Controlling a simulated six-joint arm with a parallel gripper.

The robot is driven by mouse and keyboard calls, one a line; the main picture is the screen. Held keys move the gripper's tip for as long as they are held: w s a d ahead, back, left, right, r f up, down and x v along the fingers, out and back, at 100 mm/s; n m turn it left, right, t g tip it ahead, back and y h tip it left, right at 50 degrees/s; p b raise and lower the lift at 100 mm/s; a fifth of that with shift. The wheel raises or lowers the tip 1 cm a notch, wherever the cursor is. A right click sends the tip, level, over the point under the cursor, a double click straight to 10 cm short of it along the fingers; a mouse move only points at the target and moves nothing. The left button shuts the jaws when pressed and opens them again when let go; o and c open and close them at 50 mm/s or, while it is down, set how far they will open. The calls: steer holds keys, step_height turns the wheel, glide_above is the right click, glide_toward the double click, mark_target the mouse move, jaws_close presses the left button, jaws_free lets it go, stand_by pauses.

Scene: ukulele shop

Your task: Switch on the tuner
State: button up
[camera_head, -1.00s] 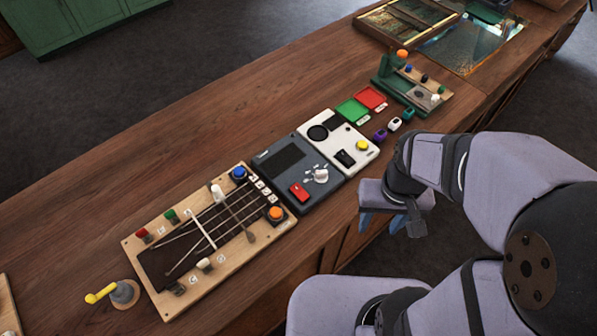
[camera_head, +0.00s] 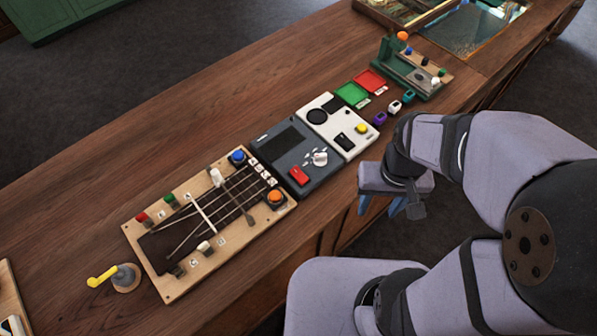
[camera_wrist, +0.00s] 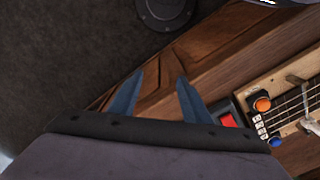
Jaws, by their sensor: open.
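A dark grey device with a dark screen (camera_head: 283,147), which looks like the tuner, lies on the wooden bench. It carries a red rocker switch (camera_head: 299,176) and a white knob (camera_head: 320,158); I cannot tell the switch's position. In the wrist view the red switch (camera_wrist: 227,119) shows right of the fingers, and the device is partly hidden behind my gripper. My gripper (camera_head: 379,207) is open and empty, off the bench's front edge, to the right of the device. Its two blue fingers (camera_wrist: 160,77) point toward the bench side in the wrist view.
A white device (camera_head: 339,125) with a yellow button adjoins the grey one. A string board (camera_head: 172,287) with coloured buttons lies to the left, near a yellow-handled crank (camera_head: 124,277). Green and red trays (camera_head: 352,94) and a green stand (camera_head: 402,75) are farther back. The bench's back strip is clear.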

steer(key=shift+a+f, duration=0.1)
steer(key=shift+f, duration=0.1)
steer(key=c, duration=1)
steer(key=a+f+b, duration=0.1)
steer(key=a+f+n+b, duration=0.1)
steer(key=b, duration=0.1)
steer(key=shift+w+a+f+n, duration=0.1)
steer(key=shift+a+f+n, duration=0.05)
steer(key=shift+a+n, duration=0.2)
jaws_close()
steer(key=w+a+b, duration=0.1)
steer(key=a, duration=0.1)
steer(key=w+a+r+n+t+b, duration=0.1)
steer(key=w, duration=0.1)
steer(key=w+a+t+b, duration=0.1)
steer(key=a, duration=0.1)
steer(key=shift+w+a+r+n+y, duration=0.15)
steer(key=shift+w+a+n+y, duration=0.15)
steer(key=shift+w+n+y, duration=0.1)
steer(key=w+a+r+n, duration=0.1)
steer(key=a+r+n, duration=0.2)
steer(key=r+n, duration=0.3)
steer(key=w+a+r+n+y+b, duration=0.1)
steer(key=a+r+n, duration=0.2)
steer(key=n, duration=1.4)
step_height(320, 180, up, 4)
steer(key=shift+w+a+r, duration=0.15)
steer(key=shift+a, duration=0.25)
steer(key=shift+n, duration=0.25)
